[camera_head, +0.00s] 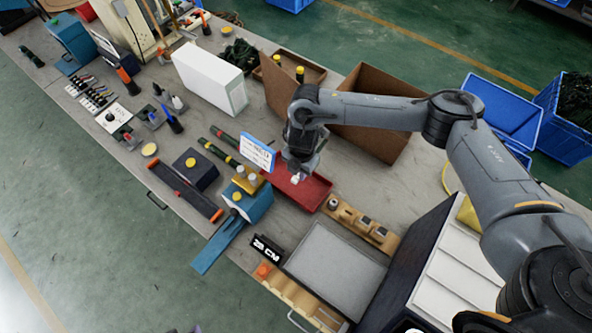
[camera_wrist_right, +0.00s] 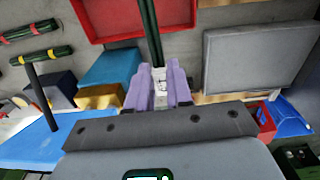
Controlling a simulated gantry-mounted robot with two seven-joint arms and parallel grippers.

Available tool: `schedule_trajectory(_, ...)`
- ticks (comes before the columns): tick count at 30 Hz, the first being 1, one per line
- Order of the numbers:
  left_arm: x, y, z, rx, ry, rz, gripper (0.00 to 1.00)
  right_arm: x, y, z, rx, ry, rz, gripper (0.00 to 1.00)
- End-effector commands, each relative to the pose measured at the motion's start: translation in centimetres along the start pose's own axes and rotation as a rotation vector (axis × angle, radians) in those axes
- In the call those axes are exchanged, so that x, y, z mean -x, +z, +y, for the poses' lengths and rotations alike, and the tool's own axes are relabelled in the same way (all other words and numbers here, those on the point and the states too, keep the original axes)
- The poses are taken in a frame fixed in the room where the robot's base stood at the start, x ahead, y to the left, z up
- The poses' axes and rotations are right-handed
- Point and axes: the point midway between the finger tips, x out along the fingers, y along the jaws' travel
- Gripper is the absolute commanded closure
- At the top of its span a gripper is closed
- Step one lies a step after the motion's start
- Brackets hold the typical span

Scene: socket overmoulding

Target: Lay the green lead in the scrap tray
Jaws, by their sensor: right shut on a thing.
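The red tray (camera_head: 318,190) lies on the bench below my right gripper (camera_head: 299,172). Its rim also shows at the top of the right wrist view (camera_wrist_right: 88,27). In that view the pale purple fingers of my right gripper (camera_wrist_right: 158,88) are shut on the white end of a dark green lead (camera_wrist_right: 151,32). The lead runs away from the fingers and across the red tray. Whether it touches the tray I cannot tell. In the head view the arm and gripper hide most of the lead. My left gripper is out of view.
A blue-and-white sign (camera_head: 257,152) stands beside the tray. Dark green banded bundles (camera_head: 218,152) lie to its left. A blue block (camera_head: 254,206) with a yellow top, a wooden holder (camera_head: 362,224) and a grey panel (camera_head: 335,266) are close by. A brown box (camera_head: 372,140) stands behind.

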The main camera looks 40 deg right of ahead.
Motion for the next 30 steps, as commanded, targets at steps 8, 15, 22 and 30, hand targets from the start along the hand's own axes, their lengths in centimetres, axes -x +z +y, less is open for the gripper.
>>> schedule_trajectory(8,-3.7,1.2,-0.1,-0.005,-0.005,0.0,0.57,-5.8,1.9,-0.5,0.53,-0.004,-0.004,1.0)
schedule_trajectory(15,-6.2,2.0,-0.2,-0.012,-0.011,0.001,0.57,-9.9,3.5,-1.1,0.981,-0.012,-0.007,1.0)
schedule_trajectory(22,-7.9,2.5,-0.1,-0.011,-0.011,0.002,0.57,-12.8,4.7,-1.6,1.317,-0.021,-0.007,1.0)
schedule_trajectory(30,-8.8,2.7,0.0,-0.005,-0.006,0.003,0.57,-14.3,5.4,-2.0,1.515,-0.029,-0.006,1.0)
